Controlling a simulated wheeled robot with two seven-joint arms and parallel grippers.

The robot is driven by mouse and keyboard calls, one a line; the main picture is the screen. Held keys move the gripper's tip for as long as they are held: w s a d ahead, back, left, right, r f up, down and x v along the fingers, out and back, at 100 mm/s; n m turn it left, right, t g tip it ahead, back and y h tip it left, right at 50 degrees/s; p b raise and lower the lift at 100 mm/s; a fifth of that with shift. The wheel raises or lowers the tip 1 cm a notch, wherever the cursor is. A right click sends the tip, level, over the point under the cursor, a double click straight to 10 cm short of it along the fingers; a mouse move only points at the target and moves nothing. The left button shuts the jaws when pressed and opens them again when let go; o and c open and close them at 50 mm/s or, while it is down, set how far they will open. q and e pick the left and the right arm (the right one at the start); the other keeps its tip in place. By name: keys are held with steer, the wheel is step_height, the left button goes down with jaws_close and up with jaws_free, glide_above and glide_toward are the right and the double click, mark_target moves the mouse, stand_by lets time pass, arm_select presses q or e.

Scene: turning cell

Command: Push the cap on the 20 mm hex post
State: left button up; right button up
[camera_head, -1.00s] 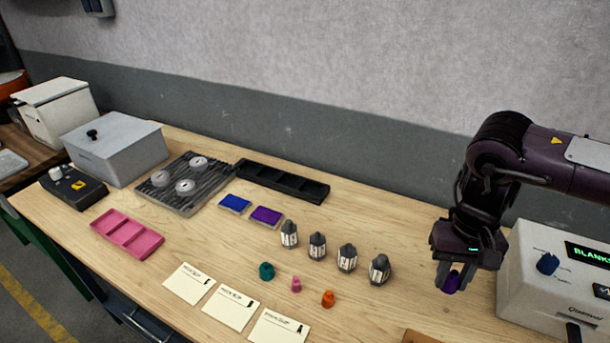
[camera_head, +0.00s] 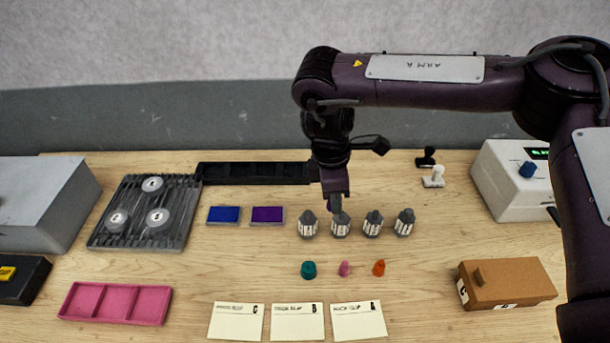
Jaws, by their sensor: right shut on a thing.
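Several grey hex posts with white labels stand in a row: the leftmost (camera_head: 308,226), the second (camera_head: 341,226), the third (camera_head: 373,225) and the rightmost (camera_head: 404,224). Their labels are too small to read, so I cannot tell which is 20 mm. My right gripper (camera_head: 335,204) points down at the second post from the left, shut on a purple cap (camera_head: 330,205) that is mostly hidden by the fingers. I cannot tell whether the cap touches that post. A teal cap (camera_head: 308,270), a pink cap (camera_head: 344,269) and an orange cap (camera_head: 379,268) stand in front.
Blue (camera_head: 224,214) and purple (camera_head: 267,214) pads lie left of the posts. Paper slips (camera_head: 297,323) lie in front of the caps. A black tray (camera_head: 254,173) lies behind.

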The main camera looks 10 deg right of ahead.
mark_target(308, 212)
steer(key=n, duration=0.3)
steer(key=w+n, duration=0.1)
steer(key=n, duration=0.1)
steer(key=shift+a+r+n+t+p, duration=0.15)
steer(key=shift+a+n+t+p, duration=0.15)
steer(key=shift+a, duration=0.05)
steer(key=w+a+n, duration=0.1)
steer(key=n, duration=0.5)
steer(key=w+a+n+y+p, duration=0.1)
steer(key=n, duration=0.6)
steer(key=w+a+n+y+p, duration=0.1)
steer(key=n, duration=0.5)
steer(key=shift+w+a+n+t, duration=0.25)
steer(key=shift+a+n+t, duration=0.15)
steer(key=shift+f+b, duration=0.85)
steer(key=shift+f, duration=0.05)
step_height(308, 212, down, 2)
steer(key=shift+f+b, duration=0.25)
steer(key=shift+b, duration=1)
steer(key=shift+f+b, duration=0.4)
steer(key=shift+f, duration=0.4)
steer(key=shift+f+b, duration=0.35)
steer(key=shift+f, duration=0.3)
